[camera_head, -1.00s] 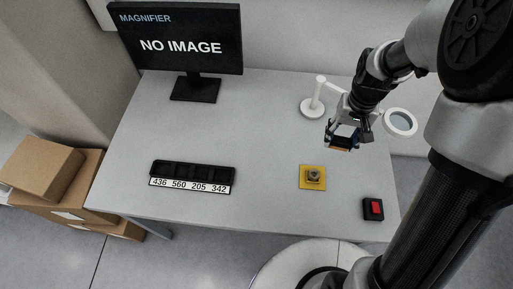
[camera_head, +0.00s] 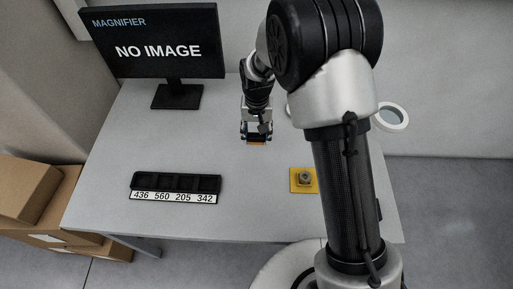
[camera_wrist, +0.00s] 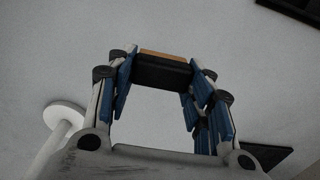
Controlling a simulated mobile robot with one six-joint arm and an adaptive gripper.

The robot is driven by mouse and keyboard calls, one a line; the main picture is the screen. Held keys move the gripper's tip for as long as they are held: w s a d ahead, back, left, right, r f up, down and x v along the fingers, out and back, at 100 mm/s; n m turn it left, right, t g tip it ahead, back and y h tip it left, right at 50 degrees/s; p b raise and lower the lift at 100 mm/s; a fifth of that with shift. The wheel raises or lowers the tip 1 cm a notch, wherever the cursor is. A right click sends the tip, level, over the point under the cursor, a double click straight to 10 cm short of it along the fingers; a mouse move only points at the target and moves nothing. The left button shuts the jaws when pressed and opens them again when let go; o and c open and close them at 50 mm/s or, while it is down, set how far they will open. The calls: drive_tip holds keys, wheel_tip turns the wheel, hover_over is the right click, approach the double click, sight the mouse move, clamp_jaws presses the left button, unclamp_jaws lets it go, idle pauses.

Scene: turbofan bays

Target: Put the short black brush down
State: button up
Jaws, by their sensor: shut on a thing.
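The short black brush (camera_wrist: 160,72) is a small black block with a tan strip along one edge. It sits between the blue-padded fingertips of my gripper (camera_wrist: 155,80) in the wrist view. The gripper hangs over the grey table (camera_head: 130,130), right of the monitor stand. Its exact height above the table is hard to tell.
A black slotted tray (camera_head: 176,183) labelled 436, 560, 205, 342 lies at the front left. A yellow plate (camera_head: 294,187) with a metal part lies at the right. A monitor (camera_head: 155,42) stands behind, and a ring magnifier (camera_head: 391,117) is partly hidden by my arm. The table's middle is clear.

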sight(256, 151)
drive_tip(key=shift+f+b, duration=0.85)
drive_tip(key=shift+f, duration=2.4)
drive_tip(key=shift+f, duration=0.2)
drive_tip(key=o, duration=1)
drive_tip(key=shift+r, duration=0.1)
